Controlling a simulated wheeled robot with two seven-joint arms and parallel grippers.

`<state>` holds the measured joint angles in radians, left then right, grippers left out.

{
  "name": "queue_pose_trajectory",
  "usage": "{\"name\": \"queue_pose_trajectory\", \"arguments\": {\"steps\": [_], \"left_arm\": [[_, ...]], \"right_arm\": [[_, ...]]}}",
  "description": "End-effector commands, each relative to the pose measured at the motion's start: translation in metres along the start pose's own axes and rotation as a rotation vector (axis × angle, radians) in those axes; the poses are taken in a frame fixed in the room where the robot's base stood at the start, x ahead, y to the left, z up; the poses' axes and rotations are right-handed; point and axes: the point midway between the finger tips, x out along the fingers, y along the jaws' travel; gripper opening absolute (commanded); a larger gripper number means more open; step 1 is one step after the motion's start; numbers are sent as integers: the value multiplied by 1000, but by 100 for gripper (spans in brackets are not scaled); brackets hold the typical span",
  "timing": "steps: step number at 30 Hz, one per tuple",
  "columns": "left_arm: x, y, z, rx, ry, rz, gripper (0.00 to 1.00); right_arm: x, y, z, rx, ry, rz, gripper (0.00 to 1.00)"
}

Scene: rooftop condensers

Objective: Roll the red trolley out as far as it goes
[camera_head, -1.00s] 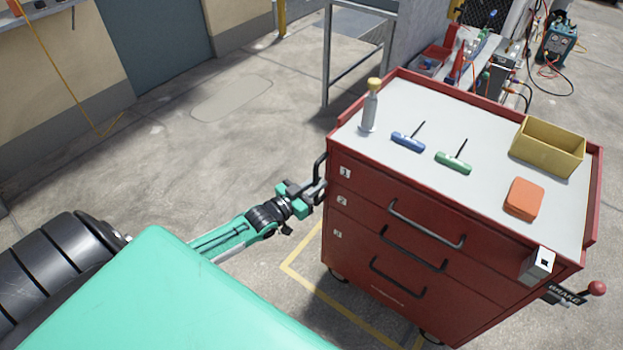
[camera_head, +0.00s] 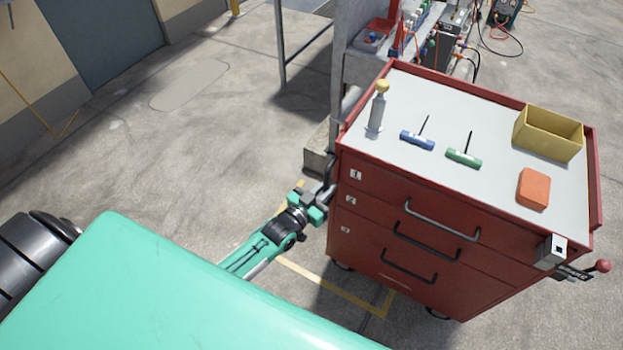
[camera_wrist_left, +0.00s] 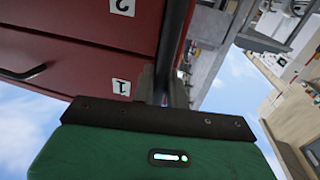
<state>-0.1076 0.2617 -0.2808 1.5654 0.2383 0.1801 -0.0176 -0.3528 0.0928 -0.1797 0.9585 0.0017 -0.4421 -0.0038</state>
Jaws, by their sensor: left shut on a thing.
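The red trolley (camera_head: 400,215) stands upright on the floor, its numbered drawers closed. A dark side handle (camera_head: 330,174) is at its left front corner. My left gripper (camera_head: 318,202) is shut on this handle; the jaws partly hide it. In the left wrist view, the trolley's red front (camera_wrist_left: 75,45) with labels 1 and 2 fills the upper left, above my green gripper body (camera_wrist_left: 160,150).
On the trolley top are a bottle (camera_head: 377,110), blue (camera_head: 418,140) and green (camera_head: 464,158) T-handle tools, a yellow bin (camera_head: 548,134) and an orange block (camera_head: 534,188). A grey bench (camera_head: 355,70) stands close behind. Yellow floor lines (camera_head: 340,290) run beside the trolley. Floor at left is clear.

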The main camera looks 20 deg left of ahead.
Motion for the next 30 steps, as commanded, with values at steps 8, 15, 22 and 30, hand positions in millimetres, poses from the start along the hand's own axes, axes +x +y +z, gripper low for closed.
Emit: {"name": "queue_pose_trajectory", "arguments": {"steps": [8,15,22,30], "left_arm": [[9,53,-1,-7,1,7,0],[14,77,0,-4,0,4,0],[16,87,0,-3,0,3,0],[17,90,0,-3,0,4,0]], "right_arm": [[-4,-1,7,-1,-5,-1,0],[-4,-1,12,-2,-9,-1,0],[-5,0,11,-2,-4,-1,0],[-4,0,12,-3,-7,-1,0]]}}
